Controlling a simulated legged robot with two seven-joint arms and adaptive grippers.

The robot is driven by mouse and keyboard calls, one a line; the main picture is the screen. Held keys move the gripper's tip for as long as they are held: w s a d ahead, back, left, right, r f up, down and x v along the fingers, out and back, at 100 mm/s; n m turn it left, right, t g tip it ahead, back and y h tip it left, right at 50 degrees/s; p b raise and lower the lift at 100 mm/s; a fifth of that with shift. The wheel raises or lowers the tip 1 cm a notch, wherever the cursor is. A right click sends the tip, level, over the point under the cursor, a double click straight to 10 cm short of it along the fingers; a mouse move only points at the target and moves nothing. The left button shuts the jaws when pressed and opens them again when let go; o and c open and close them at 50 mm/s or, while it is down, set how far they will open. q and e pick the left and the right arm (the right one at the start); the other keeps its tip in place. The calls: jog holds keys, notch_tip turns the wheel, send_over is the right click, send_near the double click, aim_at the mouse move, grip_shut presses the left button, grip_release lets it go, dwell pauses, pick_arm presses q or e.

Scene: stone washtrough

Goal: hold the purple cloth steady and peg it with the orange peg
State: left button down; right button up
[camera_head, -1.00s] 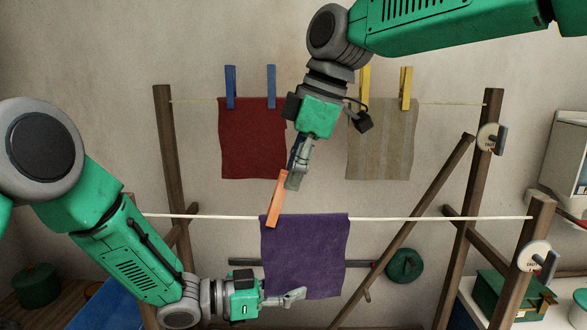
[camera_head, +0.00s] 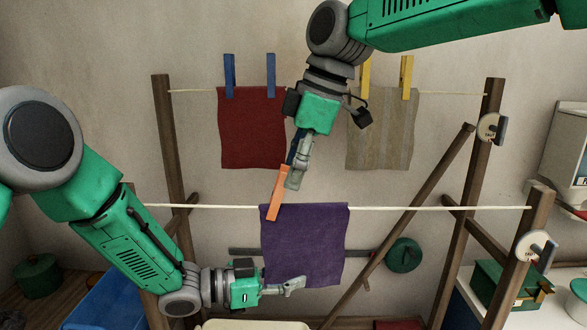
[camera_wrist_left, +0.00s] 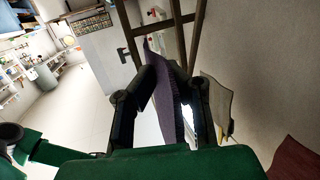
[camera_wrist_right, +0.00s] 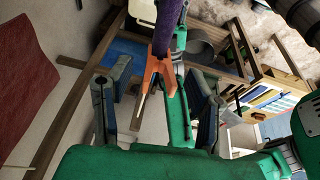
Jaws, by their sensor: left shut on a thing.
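The purple cloth (camera_head: 305,245) hangs from the front line (camera_head: 430,208). My left gripper (camera_head: 292,286) is shut on its lower left part, and the cloth also shows between the fingers in the left wrist view (camera_wrist_left: 170,105). The orange peg (camera_head: 278,192) stands tilted across the line at the cloth's top left corner. In the right wrist view the peg (camera_wrist_right: 158,72) straddles the purple cloth (camera_wrist_right: 168,28). My right gripper (camera_wrist_right: 157,105) is open, its fingers on either side of the peg with gaps; in the head view it is just above the peg (camera_head: 295,178).
Behind, a red cloth (camera_head: 252,130) with blue pegs and a striped beige cloth (camera_head: 383,135) with yellow pegs hang on the back line. Wooden posts (camera_head: 520,260) and a slanted brace (camera_head: 405,220) stand at the right. A pale basin (camera_head: 255,325) is at the bottom edge.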

jog(key=shift+o, duration=1.3)
notch_tip(320, 180, up, 8)
pick_arm(q)
jog(key=c, duration=1.6)
grip_release()
